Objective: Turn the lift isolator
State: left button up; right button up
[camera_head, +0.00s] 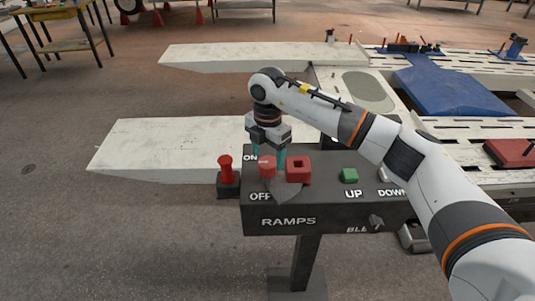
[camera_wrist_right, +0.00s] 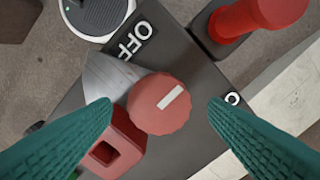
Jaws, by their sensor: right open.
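The lift isolator is a round red knob (camera_head: 267,169) with a white bar, on a dark control box (camera_head: 272,223) marked RAMPS. In the right wrist view the knob (camera_wrist_right: 158,118) shows its bar slanting to the upper right, between the OFF label (camera_wrist_right: 131,40) and the partly hidden ON label (camera_wrist_right: 232,98). My right gripper (camera_head: 268,154) is open. Its teal fingers stand on either side of the knob, with visible gaps in the right wrist view (camera_wrist_right: 160,103). My left gripper is out of view.
A red square block (camera_head: 299,168) with a hole sits close beside the knob. A red plunger (camera_head: 226,168) stands left of the box. A green UP button (camera_head: 349,175) and a small lever (camera_head: 376,222) are further right. Pale ramps (camera_head: 150,145) lie behind.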

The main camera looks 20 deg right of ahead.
jog(key=shift+f, duration=1.1)
jog(key=shift+c, duration=1.3)
jog(key=c, duration=1.1)
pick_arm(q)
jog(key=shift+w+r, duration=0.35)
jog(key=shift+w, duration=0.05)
